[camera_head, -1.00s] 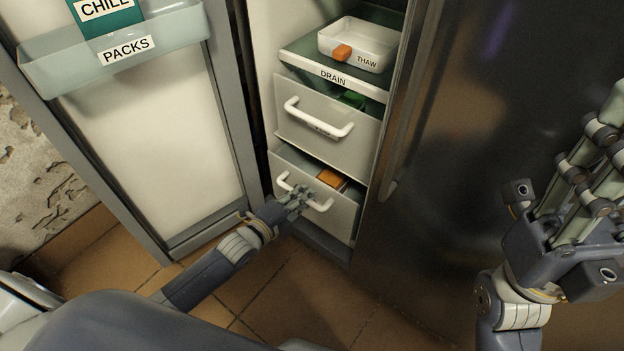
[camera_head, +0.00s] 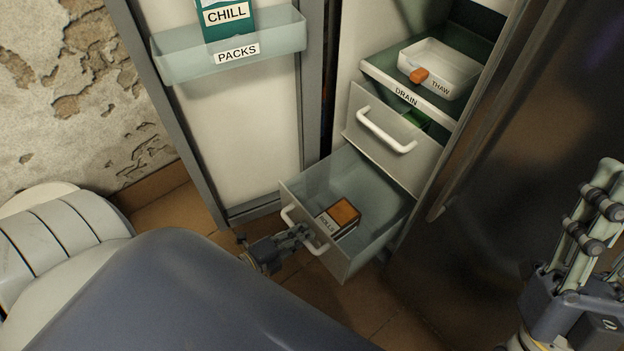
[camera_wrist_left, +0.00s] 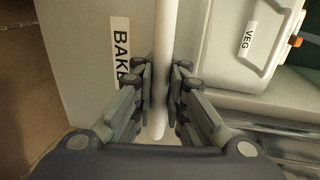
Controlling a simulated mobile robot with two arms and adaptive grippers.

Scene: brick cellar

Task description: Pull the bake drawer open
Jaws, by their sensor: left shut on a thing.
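The bake drawer (camera_head: 347,262) is the lowest drawer in the open fridge and stands well out from the cabinet. It holds a brown and orange box (camera_head: 340,214) lettered "ROLLS". My left gripper (camera_head: 304,234) is shut on the drawer's white bar handle (camera_head: 290,217). In the left wrist view the handle (camera_wrist_left: 163,60) runs between the fingers, beside the "BAKE" label (camera_wrist_left: 120,50). My right gripper (camera_head: 592,225) is raised at the right edge, clear of the drawer, with its fingers apart and nothing seen between them.
Above is a shut drawer (camera_head: 385,150) with a white handle, its "VEG" label (camera_wrist_left: 248,40) showing in the wrist view. A "DRAIN" shelf (camera_head: 405,96) bears a white "THAW" tray (camera_head: 440,70). The open fridge door (camera_head: 245,140) stands left; a dark door (camera_head: 490,190) stands right.

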